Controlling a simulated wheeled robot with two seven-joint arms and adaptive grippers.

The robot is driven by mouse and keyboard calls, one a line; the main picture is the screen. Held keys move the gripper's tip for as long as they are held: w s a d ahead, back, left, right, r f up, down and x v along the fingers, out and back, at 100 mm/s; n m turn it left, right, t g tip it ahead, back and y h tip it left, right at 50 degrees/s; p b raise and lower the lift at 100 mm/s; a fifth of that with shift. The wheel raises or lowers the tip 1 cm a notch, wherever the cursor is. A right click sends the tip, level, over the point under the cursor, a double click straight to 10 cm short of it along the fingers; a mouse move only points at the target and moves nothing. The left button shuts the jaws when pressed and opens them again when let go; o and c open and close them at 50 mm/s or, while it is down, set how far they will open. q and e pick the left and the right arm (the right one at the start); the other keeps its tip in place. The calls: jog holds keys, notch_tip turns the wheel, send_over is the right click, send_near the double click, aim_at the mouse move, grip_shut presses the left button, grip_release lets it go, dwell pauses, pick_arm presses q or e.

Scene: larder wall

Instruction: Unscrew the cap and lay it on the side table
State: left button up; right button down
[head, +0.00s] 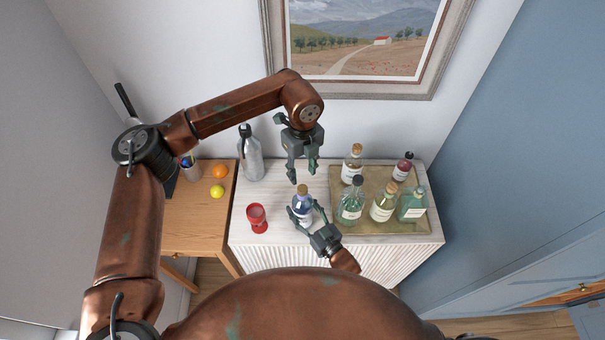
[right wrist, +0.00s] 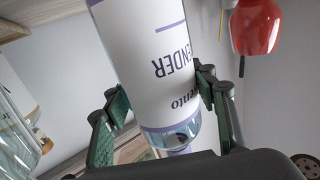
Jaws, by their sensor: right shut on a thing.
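A bottle (head: 303,211) with a white and lavender label stands at the front of the white cabinet. Its tan cap (head: 302,189) is on its neck. My right gripper (head: 305,210) is shut around the bottle's body from the front.
An orange (head: 219,171), a lemon (head: 217,191) and a utensil pot (head: 191,170) are at the side table's back. A red goblet (head: 257,217) and a grey bottle (head: 250,157) stand left of the held bottle. A tray (head: 400,227) of several bottles is right.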

aim_at(303, 188)
pick_arm(q)
jog(key=m, duration=0.7)
jog(key=shift+m, duration=0.4)
jog(key=m, duration=0.5)
jog(key=shift+m, duration=0.3)
jog(key=m, duration=0.7)
jog(key=shift+m, duration=0.3)
jog(key=m, duration=0.5)
jog(key=shift+m, duration=0.3)
jog(key=m, duration=0.7)
jog(key=shift+m, duration=0.4)
jog(key=m, duration=0.7)
jog(key=shift+m, duration=0.4)
jog(key=shift+f, duration=4.05)
